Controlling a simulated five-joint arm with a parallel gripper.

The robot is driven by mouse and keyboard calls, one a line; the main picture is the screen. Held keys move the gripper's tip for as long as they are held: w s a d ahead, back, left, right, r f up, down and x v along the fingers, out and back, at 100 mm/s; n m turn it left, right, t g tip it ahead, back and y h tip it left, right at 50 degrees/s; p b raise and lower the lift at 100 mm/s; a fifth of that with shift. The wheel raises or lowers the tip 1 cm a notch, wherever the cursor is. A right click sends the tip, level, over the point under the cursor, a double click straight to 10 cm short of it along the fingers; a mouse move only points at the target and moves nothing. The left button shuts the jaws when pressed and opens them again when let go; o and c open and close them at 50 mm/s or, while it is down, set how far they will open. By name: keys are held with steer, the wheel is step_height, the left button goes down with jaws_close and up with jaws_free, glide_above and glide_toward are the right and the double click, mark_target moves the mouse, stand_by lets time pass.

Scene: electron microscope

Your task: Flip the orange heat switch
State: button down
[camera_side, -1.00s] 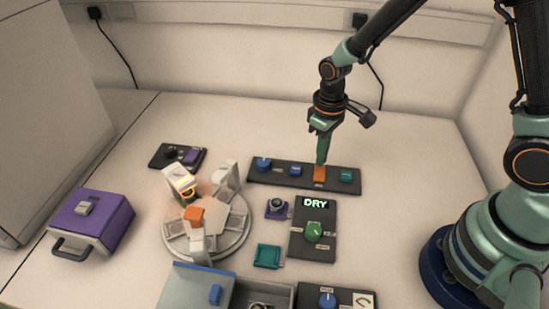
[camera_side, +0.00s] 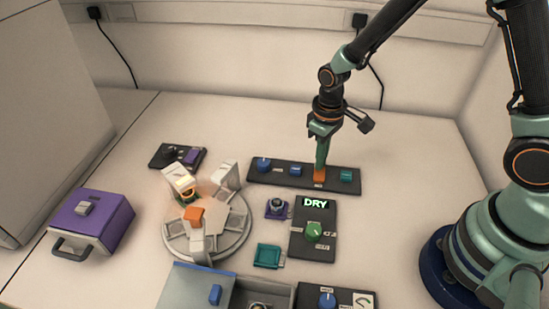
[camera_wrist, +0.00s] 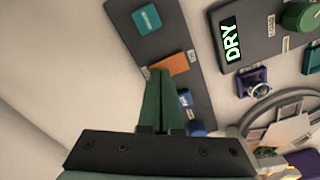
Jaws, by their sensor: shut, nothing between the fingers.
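The orange heat switch (camera_side: 319,175) sits on the long dark switch panel (camera_side: 262,178) at the back of the bench. It also shows in the wrist view (camera_wrist: 172,64), partly covered by my fingertips. My gripper (camera_side: 321,166) points down with its green fingers shut and empty. In the side view its tips are at the upper edge of the orange switch and appear to touch it. In the wrist view the tips (camera_wrist: 158,73) overlap the switch's near edge. I cannot tell for sure whether they press on it.
On the same panel are a teal switch (camera_side: 346,175), a blue switch (camera_side: 296,170) and a blue knob (camera_side: 263,164). A dark panel with a DRY display (camera_side: 315,203) and green knob is in front. A round turntable (camera_side: 240,240) and purple box (camera_side: 92,220) stand left.

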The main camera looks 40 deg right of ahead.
steer(key=shift+f, duration=0.15)
steer(key=shift+r, duration=3.5)
steer(key=s+d+r+m+t, duration=0.1)
steer(key=s+r, duration=0.3)
steer(key=r, duration=0.4)
steer(key=s+d+r+m+t, duration=0.2)
steer(key=s+d+r+t, duration=0.1)
steer(key=r, duration=0.5)
steer(key=shift+s+d+t, duration=0.4)
steer(key=shift+d+t, duration=0.3)
steer(key=shift+t, duration=0.1)
